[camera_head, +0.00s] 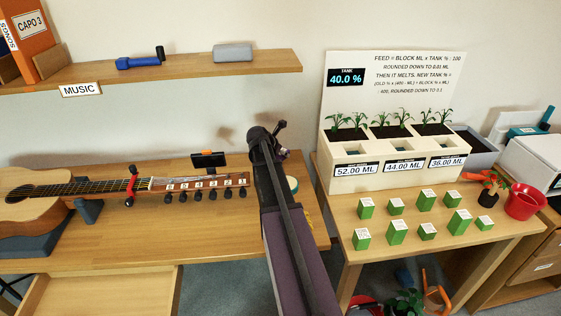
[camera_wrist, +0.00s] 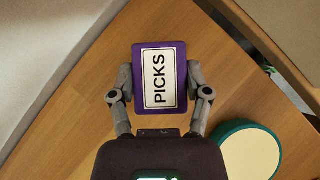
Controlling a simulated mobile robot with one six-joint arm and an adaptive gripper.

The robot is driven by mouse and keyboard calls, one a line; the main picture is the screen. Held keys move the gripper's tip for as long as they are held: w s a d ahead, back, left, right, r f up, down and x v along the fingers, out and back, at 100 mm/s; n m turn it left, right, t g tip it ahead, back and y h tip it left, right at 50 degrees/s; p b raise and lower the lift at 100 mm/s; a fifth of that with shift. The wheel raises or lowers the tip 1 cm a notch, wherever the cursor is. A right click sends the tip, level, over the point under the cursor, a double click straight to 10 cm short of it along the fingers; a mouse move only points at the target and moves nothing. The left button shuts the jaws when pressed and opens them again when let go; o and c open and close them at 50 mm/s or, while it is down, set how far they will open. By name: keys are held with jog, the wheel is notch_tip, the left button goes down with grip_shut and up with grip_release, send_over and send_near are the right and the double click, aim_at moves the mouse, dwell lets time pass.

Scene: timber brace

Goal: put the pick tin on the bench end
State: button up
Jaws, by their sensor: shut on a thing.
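The pick tin (camera_wrist: 139,80) is a purple box with a white label reading PICKS, in the upper middle of the wrist view. My gripper (camera_wrist: 160,76) is shut on it, one finger on each side. I cannot tell whether the tin touches the wood below or is just above it. The bench end (camera_head: 316,231) is the right end of the wooden guitar bench, partly behind my arm.
A round teal-rimmed thing with a cream top (camera_wrist: 248,153) lies right of my gripper; it also shows in the head view (camera_head: 292,184). A guitar (camera_head: 40,200) lies on the bench's left. A planter table (camera_head: 345,222) with green blocks stands to the right.

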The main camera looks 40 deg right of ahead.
jog(key=shift+f+b, duration=1.45)
jog(key=shift+f, duration=0.2)
jog(key=shift+f, duration=0.1)
jog(key=o, duration=1.2)
jog(key=shift+o, duration=0.2)
jog(key=shift+r, duration=0.25)
jog(key=shift+s+a+r+p, duration=0.15)
jog(key=shift+a+r+p, duration=0.25)
jog(key=shift+p, duration=0.15)
jog(key=p+v, duration=0.7)
jog(key=v, duration=0.3)
jog(key=shift+a+r+p, duration=0.2)
jog(key=shift+a+p, duration=0.05)
jog(key=shift+p, duration=0.1)
